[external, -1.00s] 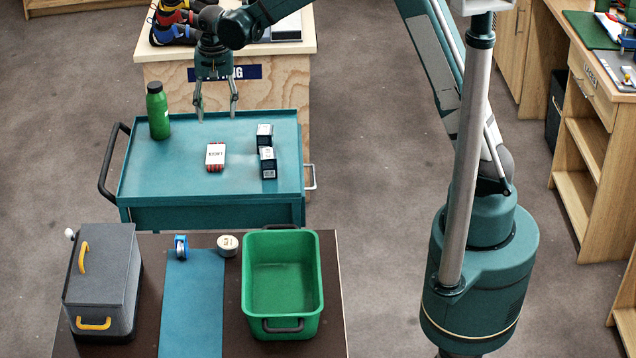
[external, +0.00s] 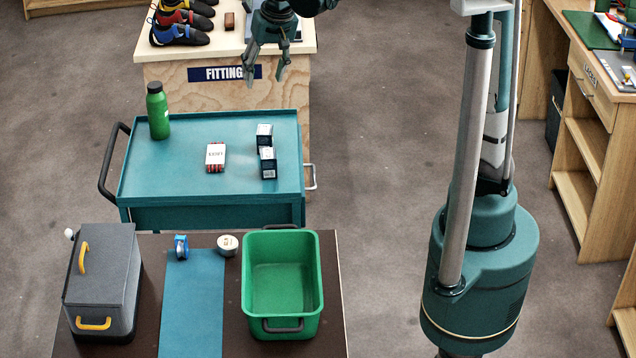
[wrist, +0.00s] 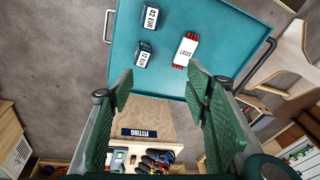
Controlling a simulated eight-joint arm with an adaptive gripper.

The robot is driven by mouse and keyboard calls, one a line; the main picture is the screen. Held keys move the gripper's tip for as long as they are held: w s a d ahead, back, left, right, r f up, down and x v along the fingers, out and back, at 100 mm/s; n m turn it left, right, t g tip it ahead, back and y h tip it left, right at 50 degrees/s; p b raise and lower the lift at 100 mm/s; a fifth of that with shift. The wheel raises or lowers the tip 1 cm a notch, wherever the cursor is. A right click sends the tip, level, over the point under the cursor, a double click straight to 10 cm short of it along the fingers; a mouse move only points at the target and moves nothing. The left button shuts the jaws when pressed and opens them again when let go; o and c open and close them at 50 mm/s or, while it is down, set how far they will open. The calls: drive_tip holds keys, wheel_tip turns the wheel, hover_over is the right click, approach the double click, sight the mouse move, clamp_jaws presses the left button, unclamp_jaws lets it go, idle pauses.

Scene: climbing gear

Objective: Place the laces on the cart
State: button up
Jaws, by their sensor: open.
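The laces (external: 216,157), a small white packet with red striped edges, lie flat on the top of the teal cart (external: 160,185). They also show in the wrist view (wrist: 186,50), on the cart top (wrist: 215,20). My gripper (external: 265,78) is open and empty, up in front of the fitting bench and behind the cart's back edge, apart from the laces. In the wrist view its two fingers (wrist: 160,100) are spread wide with nothing between them.
A green bottle (external: 158,112) and two dark boxes (external: 266,150) stand on the cart. The fitting bench (external: 200,75) with climbing shoes (external: 180,25) is behind. In front, a table holds a green bin (external: 283,285), a grey box (external: 102,280), blue tape (external: 181,247) and a white roll (external: 228,244).

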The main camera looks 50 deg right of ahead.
drive_tip(key=s+d+r+n+t, duration=0.1)
drive_tip(key=s+d, duration=0.3)
drive_tip(key=s, duration=0.9)
drive_tip(key=s+d+r+n+t, duration=0.1)
drive_tip(key=s+d+n+t, duration=0.2)
drive_tip(key=s, duration=1)
drive_tip(key=shift+s+d+r+n, duration=0.25)
drive_tip(key=shift+d+n, duration=0.25)
drive_tip(key=shift+n, duration=0.3)
drive_tip(key=shift+f, duration=0.1)
wheel_tip(320, 180, down, 18)
drive_tip(key=b, duration=1.8)
